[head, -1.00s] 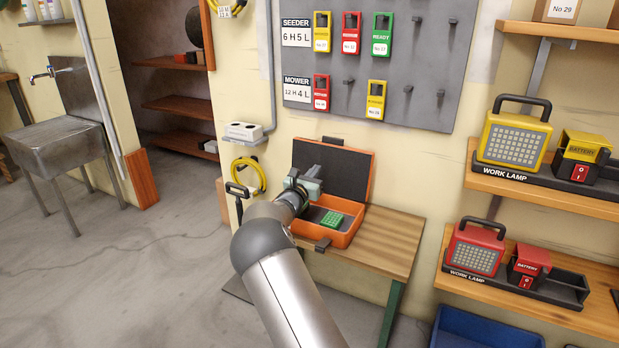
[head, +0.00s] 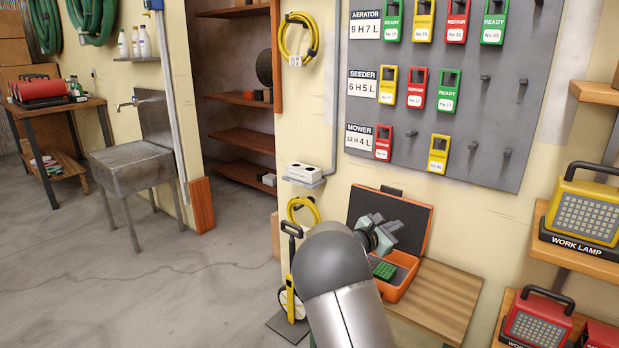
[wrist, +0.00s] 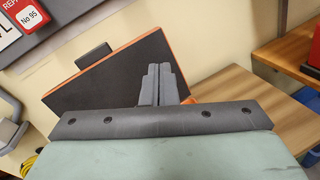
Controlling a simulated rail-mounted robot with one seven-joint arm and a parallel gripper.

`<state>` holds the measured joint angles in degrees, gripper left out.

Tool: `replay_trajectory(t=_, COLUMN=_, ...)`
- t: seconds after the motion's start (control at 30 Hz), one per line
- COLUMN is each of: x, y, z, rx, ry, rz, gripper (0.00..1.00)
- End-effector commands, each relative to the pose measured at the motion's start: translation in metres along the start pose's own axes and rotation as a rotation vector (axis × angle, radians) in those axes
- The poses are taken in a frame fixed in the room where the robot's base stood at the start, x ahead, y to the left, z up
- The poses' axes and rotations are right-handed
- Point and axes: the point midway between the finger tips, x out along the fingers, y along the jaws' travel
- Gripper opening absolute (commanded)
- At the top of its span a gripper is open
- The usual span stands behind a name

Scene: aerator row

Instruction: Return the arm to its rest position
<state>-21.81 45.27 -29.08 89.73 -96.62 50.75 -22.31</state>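My gripper (head: 398,236) is in front of the dark lining of an open orange case (head: 399,292) in the head view. In the wrist view its two grey fingers (wrist: 160,84) stand close together, with nothing visible held between them. My arm reaches up from the bottom of the head view, bent at a rounded joint, and hides part of the case's left side. A green block (head: 385,271) lies inside the case. The lid also shows behind the fingers in the wrist view (wrist: 110,82).
The case stands on a wooden table (head: 447,293) against the wall. A tag board (head: 500,130) hangs above. Shelves with a yellow work lamp (head: 585,208) and a red one (head: 538,318) are at right. A yellow-handled wheeled tool (head: 291,300) stands left of my arm. Floor farther left is clear.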

Motion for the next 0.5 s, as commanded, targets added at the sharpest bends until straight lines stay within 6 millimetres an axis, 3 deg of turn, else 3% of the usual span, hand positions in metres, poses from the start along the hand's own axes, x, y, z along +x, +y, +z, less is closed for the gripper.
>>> replay_trajectory(t=0.03, x=-0.007, y=-0.025, z=0.048, rx=0.133, ry=0.06, rz=-0.115, gripper=0.0)
replay_trajectory(t=0.1, x=-0.026, y=-0.065, z=0.076, rx=0.31, ry=0.148, rz=-0.277, gripper=0.0)
replay_trajectory(t=0.17, x=-0.05, y=-0.095, z=0.097, rx=0.454, ry=0.218, rz=-0.412, gripper=0.0)
replay_trajectory(t=0.27, x=-0.102, y=-0.137, z=0.128, rx=0.679, ry=0.324, rz=-0.632, gripper=0.0)
replay_trajectory(t=0.5, x=-0.257, y=-0.203, z=0.194, rx=1.118, ry=0.515, rz=-1.134, gripper=0.0)
